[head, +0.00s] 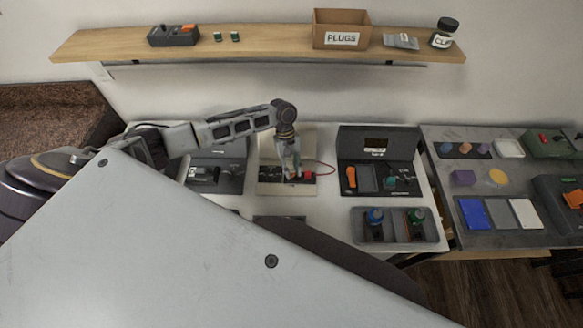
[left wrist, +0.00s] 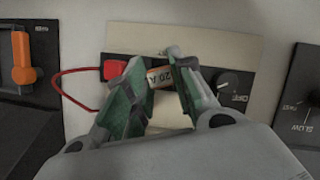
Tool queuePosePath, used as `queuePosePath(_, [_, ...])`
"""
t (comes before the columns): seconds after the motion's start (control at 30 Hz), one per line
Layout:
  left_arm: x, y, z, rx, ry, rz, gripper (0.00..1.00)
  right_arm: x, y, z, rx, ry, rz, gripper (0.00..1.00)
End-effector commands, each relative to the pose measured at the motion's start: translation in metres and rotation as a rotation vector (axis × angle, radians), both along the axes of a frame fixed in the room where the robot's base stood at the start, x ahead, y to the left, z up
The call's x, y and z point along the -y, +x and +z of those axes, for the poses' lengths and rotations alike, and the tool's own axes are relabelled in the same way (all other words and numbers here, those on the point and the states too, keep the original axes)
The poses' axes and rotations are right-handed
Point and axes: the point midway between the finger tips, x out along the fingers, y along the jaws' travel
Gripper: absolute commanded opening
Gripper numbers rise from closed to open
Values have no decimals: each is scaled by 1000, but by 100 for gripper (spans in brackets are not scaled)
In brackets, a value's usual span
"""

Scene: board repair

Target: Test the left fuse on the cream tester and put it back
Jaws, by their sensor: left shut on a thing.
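The cream tester (head: 267,152) lies mid-bench; its cream panel also shows in the left wrist view (left wrist: 215,43). It has a black strip with a dial (left wrist: 229,84) and a red block (left wrist: 115,70) with a red wire. My left gripper (head: 291,173) reaches down over the tester's black strip. In the left wrist view the left gripper (left wrist: 157,80) is shut on a small fuse (left wrist: 160,75) with an orange band and a partly readable amp marking. I cannot tell whether the fuse touches the tester's contacts. My right gripper is not in view.
A dark panel (head: 400,147) with an orange handle (head: 351,177) stands right of the tester. A grey tray (head: 437,234) with blue and green-topped parts is in front. A dark unit (head: 232,184) lies left. A shelf (head: 270,44) holds a PLUGS box (head: 341,20).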

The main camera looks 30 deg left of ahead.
Motion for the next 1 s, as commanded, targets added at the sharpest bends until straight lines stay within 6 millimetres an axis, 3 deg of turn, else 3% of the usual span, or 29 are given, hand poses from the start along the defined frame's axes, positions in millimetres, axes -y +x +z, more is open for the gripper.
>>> queuePosePath(1.0, [0,0,-2,-1,0,1,8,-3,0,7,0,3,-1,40])
